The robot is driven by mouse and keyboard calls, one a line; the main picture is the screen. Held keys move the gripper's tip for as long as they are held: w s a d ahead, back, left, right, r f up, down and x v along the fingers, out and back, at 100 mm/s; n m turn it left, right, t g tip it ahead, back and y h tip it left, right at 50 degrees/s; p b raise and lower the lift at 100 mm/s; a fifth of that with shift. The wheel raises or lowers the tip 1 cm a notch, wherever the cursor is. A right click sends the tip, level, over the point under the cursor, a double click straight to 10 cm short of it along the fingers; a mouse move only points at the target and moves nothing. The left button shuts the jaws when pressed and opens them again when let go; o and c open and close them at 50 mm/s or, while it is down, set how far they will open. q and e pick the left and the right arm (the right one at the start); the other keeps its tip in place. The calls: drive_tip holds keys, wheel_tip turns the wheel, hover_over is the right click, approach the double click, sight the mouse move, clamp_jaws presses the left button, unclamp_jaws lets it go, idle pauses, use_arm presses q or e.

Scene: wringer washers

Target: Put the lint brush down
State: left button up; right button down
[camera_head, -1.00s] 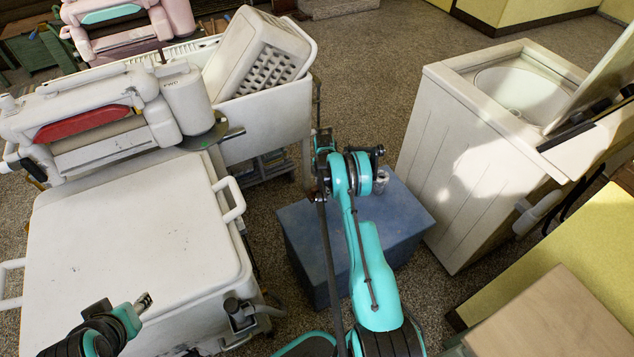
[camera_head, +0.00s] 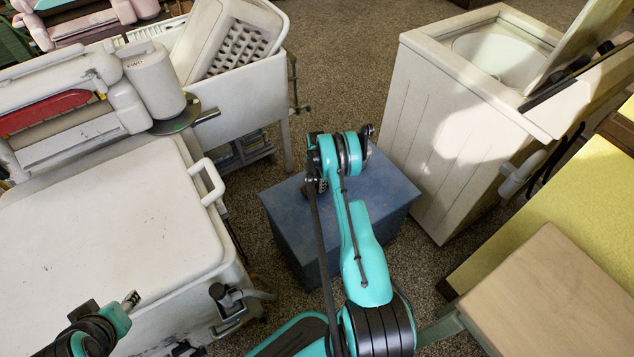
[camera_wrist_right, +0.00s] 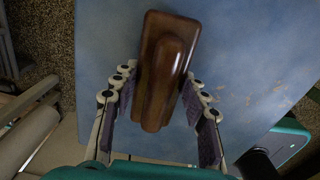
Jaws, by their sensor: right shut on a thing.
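The lint brush (camera_wrist_right: 170,50) is brown and glossy, with a raised handle on its back. In the right wrist view it lies between the fingers of my right gripper (camera_wrist_right: 158,80), which is shut on it. Behind it is the flat top of a blue box (camera_wrist_right: 245,50); I cannot tell whether the brush touches that top.
A white wringer washer (camera_head: 110,230) fills the left, with a white tub (camera_head: 250,110) behind it. A white open-lidded washer (camera_head: 430,130) stands to the right. A yellow surface (camera_head: 560,215) and a wooden board (camera_head: 550,300) are at the lower right. Speckled floor (camera_head: 350,60) lies between.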

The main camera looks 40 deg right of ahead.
drive_tip(key=shift+f, duration=0.35)
drive_tip(key=c, duration=0.8)
unclamp_jaws()
